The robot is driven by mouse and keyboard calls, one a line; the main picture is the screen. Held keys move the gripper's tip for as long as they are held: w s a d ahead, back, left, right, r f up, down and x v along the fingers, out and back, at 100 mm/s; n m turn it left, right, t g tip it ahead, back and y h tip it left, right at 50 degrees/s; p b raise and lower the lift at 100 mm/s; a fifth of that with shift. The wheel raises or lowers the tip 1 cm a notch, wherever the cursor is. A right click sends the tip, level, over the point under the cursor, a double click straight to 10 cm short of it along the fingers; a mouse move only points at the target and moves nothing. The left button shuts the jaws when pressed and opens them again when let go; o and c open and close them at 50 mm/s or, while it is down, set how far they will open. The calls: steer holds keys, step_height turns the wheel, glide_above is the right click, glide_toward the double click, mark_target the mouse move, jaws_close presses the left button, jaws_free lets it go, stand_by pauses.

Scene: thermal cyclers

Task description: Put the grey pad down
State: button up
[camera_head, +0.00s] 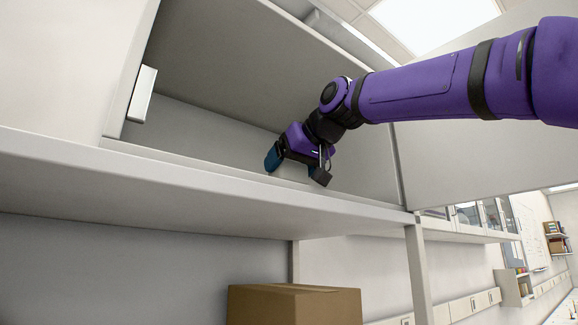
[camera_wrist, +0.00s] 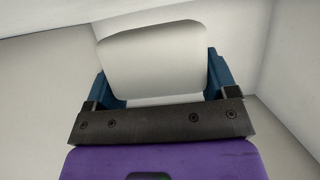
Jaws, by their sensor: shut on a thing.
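The grey pad (camera_wrist: 153,62) is a pale, flat piece with rounded corners. In the wrist view it sits between the two blue fingers of my gripper (camera_wrist: 163,78), which is shut on it. In the head view my gripper (camera_head: 294,168) points down inside an open grey wall compartment (camera_head: 215,75), near its front edge. A light sliver of the pad (camera_head: 291,172) shows between the fingers there. The front edge hides the pad's lower side, so I cannot tell whether it touches the compartment floor.
A long pale ledge (camera_head: 180,189) runs below and in front of the compartment. A white block-like handle (camera_head: 142,94) is at its left. A cardboard box (camera_head: 294,305) stands below. Wall panels are close around the gripper in the wrist view. The compartment's left part looks empty.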

steer(key=shift+f, duration=0.45)
steer(key=shift+f, duration=0.25)
steer(key=o, duration=0.9)
steer(key=shift+f, duration=0.1)
steer(key=shift+s+d+r, duration=0.1)
steer(key=shift+r, duration=0.65)
steer(key=v, duration=1.2)
